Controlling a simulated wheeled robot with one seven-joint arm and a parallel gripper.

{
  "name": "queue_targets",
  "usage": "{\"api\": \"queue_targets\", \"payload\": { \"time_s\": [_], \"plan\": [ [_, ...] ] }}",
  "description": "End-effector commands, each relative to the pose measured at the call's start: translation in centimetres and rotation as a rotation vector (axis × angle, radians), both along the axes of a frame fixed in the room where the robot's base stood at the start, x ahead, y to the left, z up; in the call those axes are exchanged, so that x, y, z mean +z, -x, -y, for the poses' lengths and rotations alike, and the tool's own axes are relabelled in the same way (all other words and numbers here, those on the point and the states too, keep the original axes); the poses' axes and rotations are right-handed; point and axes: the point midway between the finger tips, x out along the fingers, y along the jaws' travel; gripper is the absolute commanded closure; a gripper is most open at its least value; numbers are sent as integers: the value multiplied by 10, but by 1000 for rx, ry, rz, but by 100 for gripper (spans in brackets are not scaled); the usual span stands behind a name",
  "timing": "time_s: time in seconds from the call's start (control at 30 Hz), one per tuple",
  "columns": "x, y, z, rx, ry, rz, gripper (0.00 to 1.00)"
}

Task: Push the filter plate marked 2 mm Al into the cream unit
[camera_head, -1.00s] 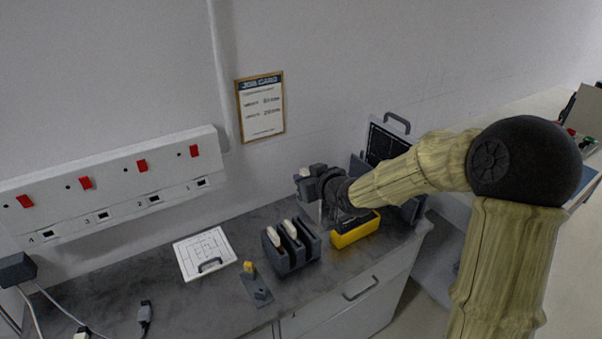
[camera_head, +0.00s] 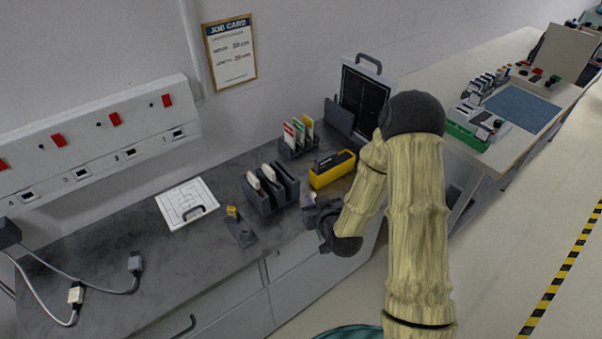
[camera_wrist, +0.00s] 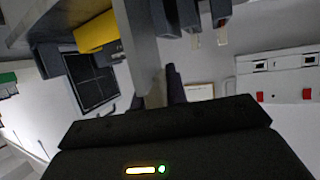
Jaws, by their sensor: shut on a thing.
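My gripper (camera_head: 312,207) is over the front edge of the bench, in front of the yellow box. In the wrist view, my gripper (camera_wrist: 162,92) is shut on a flat grey plate (camera_wrist: 146,55). No marking on that plate can be read, so I cannot tell whether it is the 2 mm Al one. A small rack (camera_head: 298,147) at the back of the bench holds several upright plates with coloured faces; their lettering is too small to read. I cannot surely pick out the cream unit in these views.
A dark slotted holder (camera_head: 268,202) with pale pieces and the yellow box (camera_head: 332,172) stand beside my gripper. A white board (camera_head: 170,213) lies to the left. An open dark-faced case (camera_head: 363,95) stands behind. Another bench (camera_head: 470,157) with equipment is at right.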

Motion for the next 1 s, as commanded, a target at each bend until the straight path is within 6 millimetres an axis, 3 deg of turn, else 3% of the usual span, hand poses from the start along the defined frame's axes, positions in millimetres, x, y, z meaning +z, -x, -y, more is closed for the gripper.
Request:
{"api": "queue_targets", "payload": {
  "time_s": [0.03,0.2,0.7,0.83,1.0],
  "plan": [
    [-19,6,6,-22,0,-9,100],
    [-65,22,28,-92,0,-8,100],
    [-189,77,80,-257,-2,-2,100],
    [-210,88,88,-288,-5,0,100],
    [-212,88,88,-290,-6,3,100]
  ]
}}
